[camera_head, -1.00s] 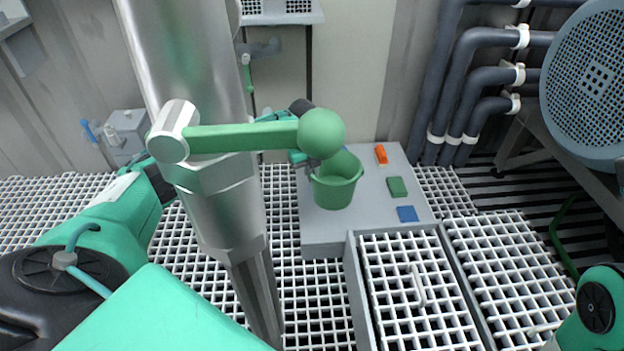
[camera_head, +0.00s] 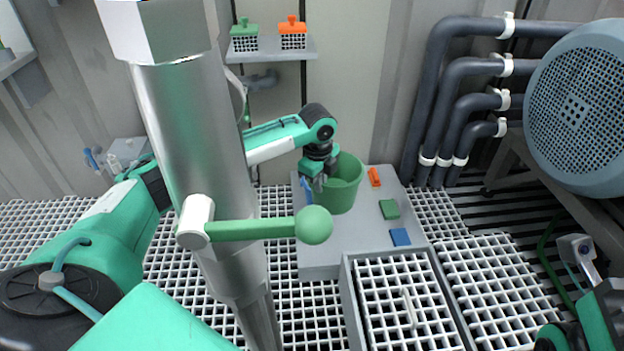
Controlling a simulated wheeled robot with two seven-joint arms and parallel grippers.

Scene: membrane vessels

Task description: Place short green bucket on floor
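The short green bucket (camera_head: 345,192) is upright over the grey platform in the middle of the view. Whether its base touches the platform is not clear. My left gripper (camera_head: 318,183) reaches in from the left, behind the steel column, and is shut on the left side of the bucket's rim. The fingertips are small and partly merge with the rim. My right arm (camera_head: 590,322) shows only at the lower right edge; I cannot make out its gripper's fingers. The grating floor (camera_head: 290,322) lies around the platform.
The grey platform (camera_head: 365,236) bears orange (camera_head: 374,177), green (camera_head: 389,208) and blue (camera_head: 400,237) blocks. A steel column (camera_head: 195,120) with a green ball-ended lever (camera_head: 265,227) stands close in front. Pipes (camera_head: 452,95) and a large round housing (camera_head: 582,110) fill the right.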

